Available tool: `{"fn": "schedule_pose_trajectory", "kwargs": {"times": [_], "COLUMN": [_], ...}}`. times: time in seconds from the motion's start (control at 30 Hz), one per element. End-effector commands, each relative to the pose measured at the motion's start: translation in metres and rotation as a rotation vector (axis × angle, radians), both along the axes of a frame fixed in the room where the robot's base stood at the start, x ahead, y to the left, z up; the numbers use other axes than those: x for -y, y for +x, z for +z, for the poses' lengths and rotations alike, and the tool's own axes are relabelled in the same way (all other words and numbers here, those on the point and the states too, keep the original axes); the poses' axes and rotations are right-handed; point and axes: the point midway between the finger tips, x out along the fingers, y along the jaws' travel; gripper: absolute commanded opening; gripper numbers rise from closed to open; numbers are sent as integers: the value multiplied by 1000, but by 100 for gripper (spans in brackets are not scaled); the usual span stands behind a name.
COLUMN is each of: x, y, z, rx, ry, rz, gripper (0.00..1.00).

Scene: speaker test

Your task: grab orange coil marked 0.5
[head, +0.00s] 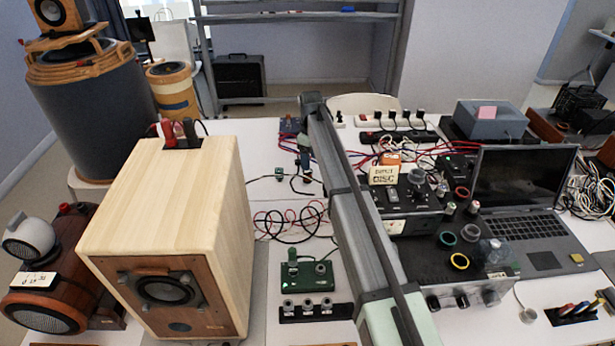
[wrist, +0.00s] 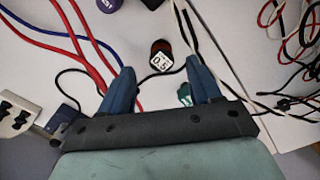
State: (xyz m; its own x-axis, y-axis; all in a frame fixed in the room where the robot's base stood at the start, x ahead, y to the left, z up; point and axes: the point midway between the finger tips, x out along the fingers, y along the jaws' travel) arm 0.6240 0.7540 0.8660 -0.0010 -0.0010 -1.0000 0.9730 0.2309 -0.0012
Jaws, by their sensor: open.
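A small dark coil (wrist: 161,48) with a reddish-orange edge lies on the white table in the wrist view. Its white label reads 0.5. My gripper (wrist: 161,66) is open, with its two blue fingers apart on either side of the coil's line. The coil shows between and slightly beyond the fingertips, and nothing is held. In the head view my gripper (head: 304,165) is small and dark beside my arm, over the white table. I cannot make out the coil there.
Red and blue cables (wrist: 75,45) run left of the fingers; black and white cables lie right. A small green part (wrist: 184,95) is by the right finger. A wooden speaker (head: 170,240) stands left, and a black device with knobs (head: 440,250) right.

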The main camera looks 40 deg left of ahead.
Motion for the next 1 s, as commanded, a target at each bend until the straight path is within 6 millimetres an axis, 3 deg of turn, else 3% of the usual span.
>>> {"fn": "schedule_pose_trajectory", "kwargs": {"times": [0.37, 0.67, 0.93, 1.0], "x": [-3, -6, -6, -6], "y": [-1, -3, -2, -2], "z": [-26, -62, -65, -65], "rx": [0, 1, 2, 2], "ry": [0, 0, 1, 1], "rz": [0, -1, -1, -1], "gripper": [63, 63, 63, 56]}}
